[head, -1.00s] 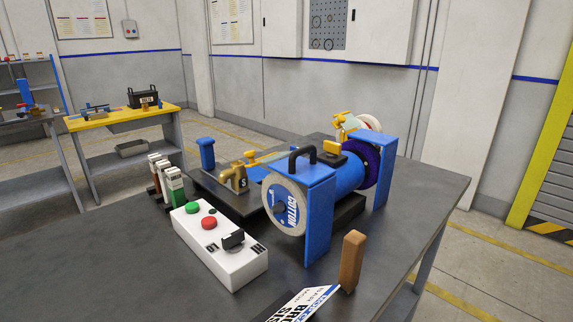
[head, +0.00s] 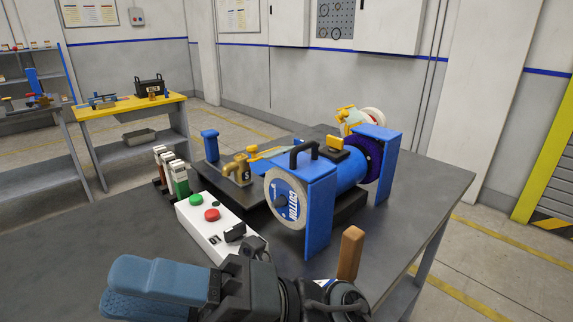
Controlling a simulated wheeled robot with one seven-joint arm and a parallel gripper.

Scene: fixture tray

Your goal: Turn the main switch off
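A white control box (head: 207,229) lies on the dark bench, left of the blue grinding or polishing machine (head: 318,205). On its top are a green button (head: 195,199), a red button (head: 212,215) and a black turning knob (head: 235,232) at the near end. I cannot tell which of these is the main switch. My arm covers the box's near corner and the bench front.
A brown wooden block (head: 351,253) stands just right of my arm. Several small bottles or sticks (head: 172,172) stand behind the box. A brass tap-like part (head: 238,169) and a blue post (head: 210,146) are beside the machine. The bench's left side is clear.

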